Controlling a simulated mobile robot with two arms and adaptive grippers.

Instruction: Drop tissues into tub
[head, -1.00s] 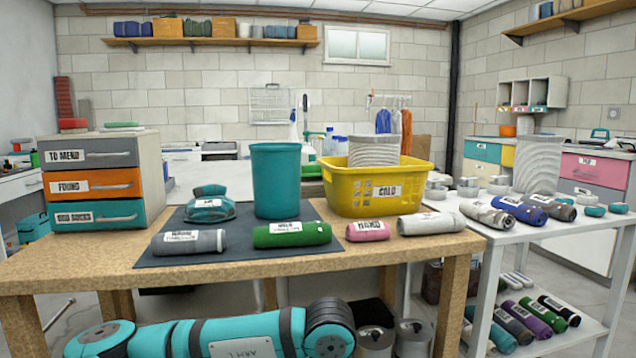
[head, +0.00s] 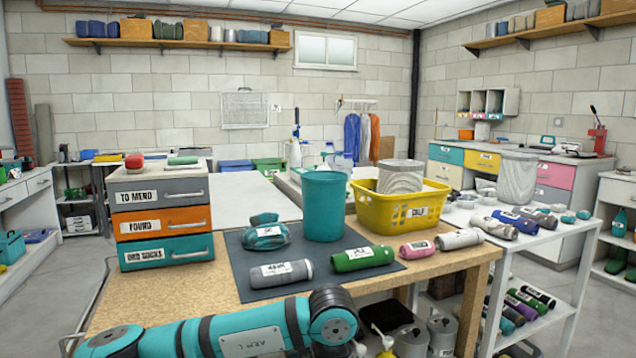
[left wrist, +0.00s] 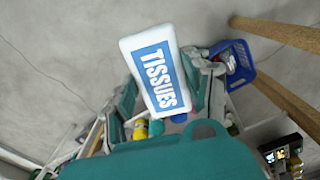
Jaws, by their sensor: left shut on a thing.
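A white pack of tissues (left wrist: 150,55) with a blue TISSUES label is in the left wrist view. My left gripper (left wrist: 166,92) is shut on it and holds it above the grey floor. The gripper does not show in the head view, where only my left arm crosses the lower front. Which container is the tub is unclear. A tall teal container (head: 323,205) and a yellow basket (head: 398,208) with a grey ribbed item in it stand on the wooden table. A blue open container (left wrist: 243,66) with items in it shows in the left wrist view. My right gripper is not visible.
The wooden table (head: 440,262) carries a drawer unit (head: 163,222) and several labelled rolls on a dark mat (head: 236,243). A white shelf cart (head: 568,232) with more rolls stands at right. Wooden legs (left wrist: 262,85) are near the blue container. Floor is open at far left.

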